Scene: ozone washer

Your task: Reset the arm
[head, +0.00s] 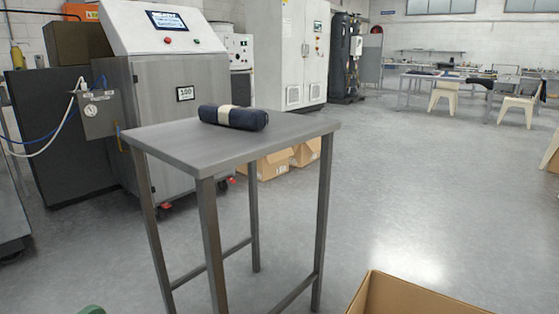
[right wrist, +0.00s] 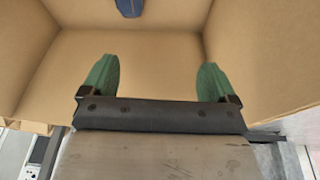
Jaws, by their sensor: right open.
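In the right wrist view my right gripper (right wrist: 157,66) is open, its two green fingers wide apart with nothing between them. It is over the inside of a cardboard box (right wrist: 50,60). A dark blue item (right wrist: 129,8) shows at the top edge of that view, apart from the fingers and partly cut off. In the head view a small green tip (head: 92,310), apparently part of my left gripper, shows at the bottom left edge; the rest of it is out of frame.
A metal table (head: 215,150) stands in the middle, with a dark rolled bundle (head: 250,119) with a pale band on it. An open cardboard box (head: 390,295) is at the bottom right. A steel washer machine (head: 165,75) stands behind the table.

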